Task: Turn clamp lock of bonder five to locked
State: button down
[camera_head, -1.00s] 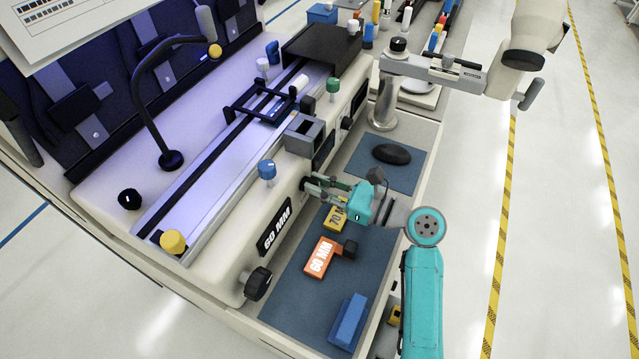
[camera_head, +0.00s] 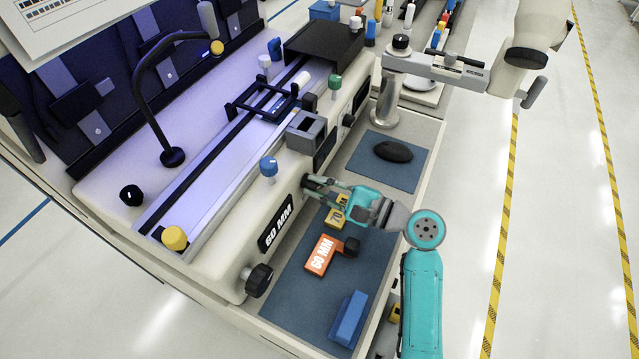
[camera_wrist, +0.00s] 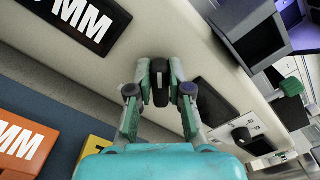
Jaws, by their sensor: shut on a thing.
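The machine's front panel (camera_head: 228,262) carries a black "60 MM" plate (camera_head: 276,229), which also shows in the wrist view (camera_wrist: 80,25). My gripper (camera_head: 309,187) is at this front face, right of the plate. In the wrist view my gripper (camera_wrist: 160,88) has its two fingers on either side of a small dark knob (camera_wrist: 160,82) on the panel, shut on it. The knob stands upright in that view. Any lock marking around it is hidden or too small to read. In the head view the fingers hide the knob.
An orange "60 MM" block (camera_head: 321,256), a yellow block (camera_head: 336,217) and a blue block (camera_head: 349,318) lie on the mat below. A black knob (camera_head: 258,280) juts from the front panel. A grey box (camera_head: 306,132) sits above my gripper.

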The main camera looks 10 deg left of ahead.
jog(key=n, duration=0.4)
jog(key=shift+s+f+n, duration=0.15)
jog(key=shift+f+n, duration=0.1)
jog(key=shift+n, duration=0.05)
jog(key=n, duration=0.4)
jog(key=shift+s+a+f, duration=0.1)
jog(key=shift+f, duration=0.15)
jog(key=shift+n, duration=0.3)
jog(key=shift+f, duration=0.1)
jog(key=c, duration=1.1)
grip_release()
jog(key=v, duration=1.2)
